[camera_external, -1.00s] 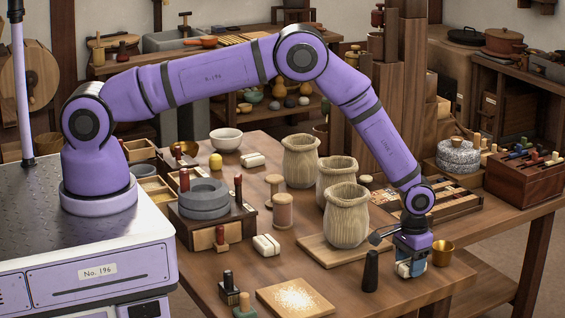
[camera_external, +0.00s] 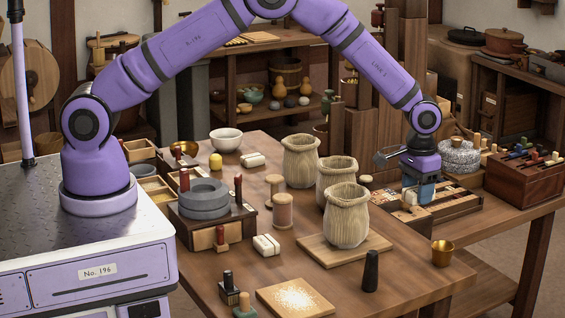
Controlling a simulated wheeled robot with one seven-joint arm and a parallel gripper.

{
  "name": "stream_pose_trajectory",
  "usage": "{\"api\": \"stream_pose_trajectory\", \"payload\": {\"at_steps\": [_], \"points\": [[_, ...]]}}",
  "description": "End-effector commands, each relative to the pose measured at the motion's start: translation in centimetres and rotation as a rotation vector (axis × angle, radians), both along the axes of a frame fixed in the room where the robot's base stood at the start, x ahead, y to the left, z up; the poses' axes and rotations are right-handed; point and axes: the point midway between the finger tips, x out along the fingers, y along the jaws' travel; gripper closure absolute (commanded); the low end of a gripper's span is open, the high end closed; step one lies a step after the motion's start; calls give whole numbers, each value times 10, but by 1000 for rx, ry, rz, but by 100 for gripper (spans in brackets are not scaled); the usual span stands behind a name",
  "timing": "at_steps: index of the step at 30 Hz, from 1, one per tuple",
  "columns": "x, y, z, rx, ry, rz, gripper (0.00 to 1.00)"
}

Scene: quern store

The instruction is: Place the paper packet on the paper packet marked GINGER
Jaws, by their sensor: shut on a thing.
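My gripper (camera_external: 418,192) is at the right of the table, pointing down over the wooden compartment tray. It is shut on a small pale paper packet (camera_external: 410,197), mostly hidden by the jaws. I cannot tell whether the packet touches the tray. One white banded packet (camera_external: 253,159) lies at the back of the table, right of the white bowl. Another white banded packet (camera_external: 267,245) lies front of the middle, left of the sacks' board. No lettering is readable on either, so I cannot tell which is marked GINGER.
Three open sacks (camera_external: 347,218) stand mid-table, one on a wooden board (camera_external: 316,250). The compartment tray (camera_external: 462,206) lies behind them to the right. A dark peg (camera_external: 371,271) and brass cup (camera_external: 442,252) stand near the right end. A quern (camera_external: 203,203) stands left.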

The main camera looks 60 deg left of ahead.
Motion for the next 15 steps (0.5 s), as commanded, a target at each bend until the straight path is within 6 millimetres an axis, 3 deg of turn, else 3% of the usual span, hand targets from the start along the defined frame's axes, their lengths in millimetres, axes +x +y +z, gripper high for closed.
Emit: {"api": "stream_pose_trajectory", "payload": {"at_steps": [4,15], "points": [[0,0,32,-1,-2,0,72],[-32,88,24,9,1,26,72]]}}
